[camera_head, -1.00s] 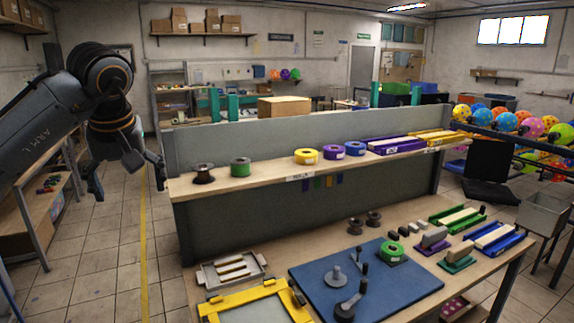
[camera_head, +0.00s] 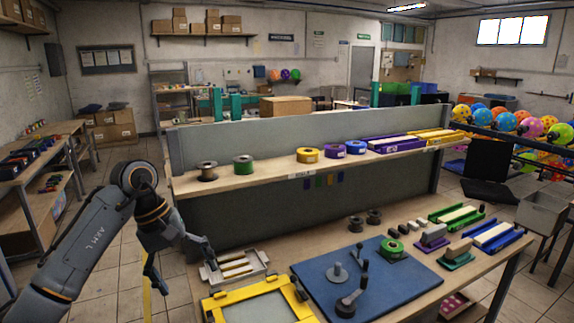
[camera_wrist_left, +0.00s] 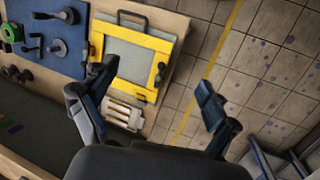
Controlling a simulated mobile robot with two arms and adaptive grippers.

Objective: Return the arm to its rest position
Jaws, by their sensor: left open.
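My left arm (camera_head: 85,245) comes in from the lower left of the head view, bent at its elbow. My left gripper (camera_head: 180,264) is open and empty at the left end of the workbench, beside a white tray (camera_head: 258,262). In the left wrist view the fingers of the left gripper (camera_wrist_left: 155,82) are spread wide, one over the yellow-framed screen (camera_wrist_left: 157,60) and the other over the tiled floor. Nothing is between them. My right arm and gripper do not show.
The workbench (camera_head: 482,262) holds a blue mat (camera_head: 415,283) with tools, the yellow frame (camera_head: 217,308) and several coloured blocks. A shelf board (camera_head: 215,186) with tape rolls stands above it on a grey panel. Shelving (camera_head: 45,205) stands at the left, with floor between.

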